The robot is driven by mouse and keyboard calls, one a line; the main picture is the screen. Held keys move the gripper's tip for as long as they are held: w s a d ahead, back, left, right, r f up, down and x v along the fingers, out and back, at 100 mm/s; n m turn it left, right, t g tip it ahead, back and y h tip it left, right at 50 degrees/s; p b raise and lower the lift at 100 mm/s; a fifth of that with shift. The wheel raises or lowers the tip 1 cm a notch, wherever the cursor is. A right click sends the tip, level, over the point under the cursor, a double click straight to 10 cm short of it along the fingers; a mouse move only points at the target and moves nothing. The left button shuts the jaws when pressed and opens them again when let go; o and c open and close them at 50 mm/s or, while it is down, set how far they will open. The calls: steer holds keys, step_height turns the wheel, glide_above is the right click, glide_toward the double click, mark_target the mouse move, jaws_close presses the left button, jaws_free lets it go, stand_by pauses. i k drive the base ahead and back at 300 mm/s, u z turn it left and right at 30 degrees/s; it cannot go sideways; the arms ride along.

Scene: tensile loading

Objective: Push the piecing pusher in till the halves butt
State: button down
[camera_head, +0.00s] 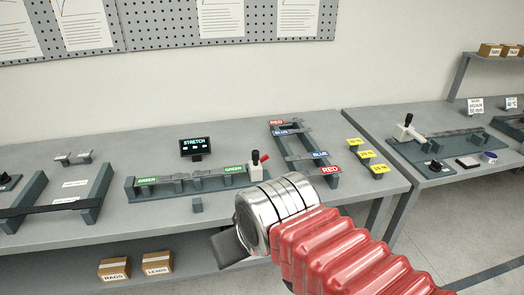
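My arm ends in a steel wrist in front of the near bench, with a dark plate of my gripper (229,249) showing at its lower left. The fingertips are mostly hidden behind the wrist, and no held thing shows. On the right bench, a pale block with a black knob (405,130) stands at the left end of a dark fixture (436,147); it looks like the piecing pusher, but no label confirms it. A thin strip runs right from it. I cannot tell whether the halves touch. My gripper is well to the left of and nearer than this fixture.
A gap separates the benches. Boxes (114,269) sit on the lower shelf.

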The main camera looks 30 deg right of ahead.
mark_target(254, 167)
steer(key=i, duration=0.95)
steer(key=z, duration=0.05)
